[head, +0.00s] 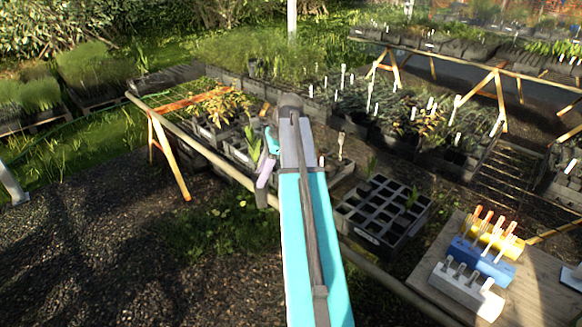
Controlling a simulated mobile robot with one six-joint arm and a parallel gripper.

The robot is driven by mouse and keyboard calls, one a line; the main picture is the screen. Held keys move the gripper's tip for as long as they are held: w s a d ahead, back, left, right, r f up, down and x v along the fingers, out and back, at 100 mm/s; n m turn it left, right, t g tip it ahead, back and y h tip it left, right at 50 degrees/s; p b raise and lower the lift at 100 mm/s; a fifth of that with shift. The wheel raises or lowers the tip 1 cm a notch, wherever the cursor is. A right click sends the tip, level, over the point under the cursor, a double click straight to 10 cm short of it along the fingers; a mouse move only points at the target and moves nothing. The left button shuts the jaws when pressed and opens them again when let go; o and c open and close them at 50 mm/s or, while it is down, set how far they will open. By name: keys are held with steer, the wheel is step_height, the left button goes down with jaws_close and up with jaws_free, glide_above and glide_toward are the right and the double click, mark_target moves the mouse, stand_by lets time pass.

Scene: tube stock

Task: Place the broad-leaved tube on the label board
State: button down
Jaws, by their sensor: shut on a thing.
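My gripper (265,168) is at the end of my turquoise arm, over the near edge of the long plant bench. It is shut on what looks like the broad-leaved tube (252,140), whose upright green leaves show just left of the wrist. The tube's body and the contact with the fingers are mostly hidden or too small to make out. A wooden board (538,292) at the lower right carries small blocks with pegs or labels; I cannot tell for sure that it is the label board.
A black cell tray (352,228) with a few seedlings stands right of my arm. Yellow (511,247), blue (487,262) and pale grey (463,292) blocks stand on the wooden board. A bench rail (190,143) runs below the gripper. Potted plants crowd the bench behind.

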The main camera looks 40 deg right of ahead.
steer(key=w+a+f+n+g, duration=0.1)
steer(key=a+n, duration=0.4)
steer(key=a, duration=0.7)
steer(key=w+a+f+n+g, duration=0.1)
steer(key=a+n, duration=0.4)
steer(key=a, duration=0.7)
steer(key=w+a+f+n+g, duration=0.2)
steer(key=w+a+n+g, duration=0.1)
steer(key=a, duration=0.9)
steer(key=shift+w+n, duration=0.9)
steer(key=shift+w, duration=0.05)
steer(key=shift+d, duration=0.2)
